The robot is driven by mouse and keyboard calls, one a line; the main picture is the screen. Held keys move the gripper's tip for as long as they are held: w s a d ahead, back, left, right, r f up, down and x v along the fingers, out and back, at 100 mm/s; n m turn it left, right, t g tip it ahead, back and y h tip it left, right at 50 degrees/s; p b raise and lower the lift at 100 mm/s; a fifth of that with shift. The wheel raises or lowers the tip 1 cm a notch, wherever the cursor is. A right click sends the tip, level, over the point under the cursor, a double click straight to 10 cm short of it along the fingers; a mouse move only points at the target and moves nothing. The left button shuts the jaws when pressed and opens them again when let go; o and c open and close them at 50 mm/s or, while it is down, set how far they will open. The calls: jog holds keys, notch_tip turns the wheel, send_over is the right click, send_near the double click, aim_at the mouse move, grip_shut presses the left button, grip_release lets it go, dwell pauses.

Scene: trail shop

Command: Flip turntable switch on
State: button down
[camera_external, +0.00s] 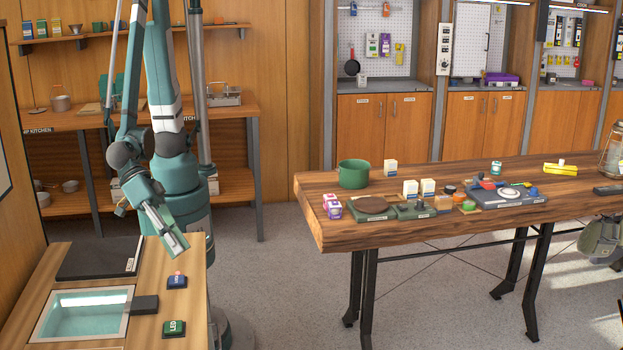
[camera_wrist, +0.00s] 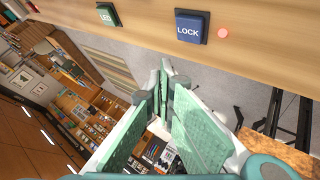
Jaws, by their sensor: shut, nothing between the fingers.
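My gripper (camera_external: 173,243) is shut and empty, hanging in the air above the right part of the wooden counter. In the wrist view its fingers (camera_wrist: 164,72) meet at the tips. No switch is clearly labelled as the turntable's. On the long table, a dark green unit with a round brown plate (camera_external: 372,206) and a grey-blue unit with a white disc (camera_external: 509,193) both look like possible turntables; I cannot tell which. Their small controls are too small to read. Both are far to the right of my gripper.
On the counter (camera_external: 190,252) are a blue LOCK block (camera_external: 177,282), also in the wrist view (camera_wrist: 191,27), a green LED block (camera_external: 174,328), a glass-topped box (camera_external: 85,314) and a dark panel (camera_external: 97,259). A green pot (camera_external: 353,173) and small boxes crowd the table. Open floor separates table and counter.

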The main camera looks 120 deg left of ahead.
jog(key=w+a+r+g+y+p, duration=0.2)
jog(key=w+a+p, duration=0.1)
jog(key=w+a, duration=1)
notch_tip(320, 180, up, 8)
jog(key=g+p, duration=0.4)
jog(key=p, duration=0.3)
send_over(402, 207)
jog(key=s+d, duration=0.1)
jog(key=shift+s+f+n, duration=0.1)
jog(key=shift+f+n, duration=0.1)
jog(key=shift+n, duration=0.1)
jog(key=shift+f, duration=0.15)
jog(key=b+x, duration=0.1)
jog(key=x, duration=1)
jog(key=shift+s+f, duration=0.15)
jog(key=shift+f, duration=0.05)
jog(key=shift+d+f, duration=0.2)
jog(key=shift+f, duration=0.95)
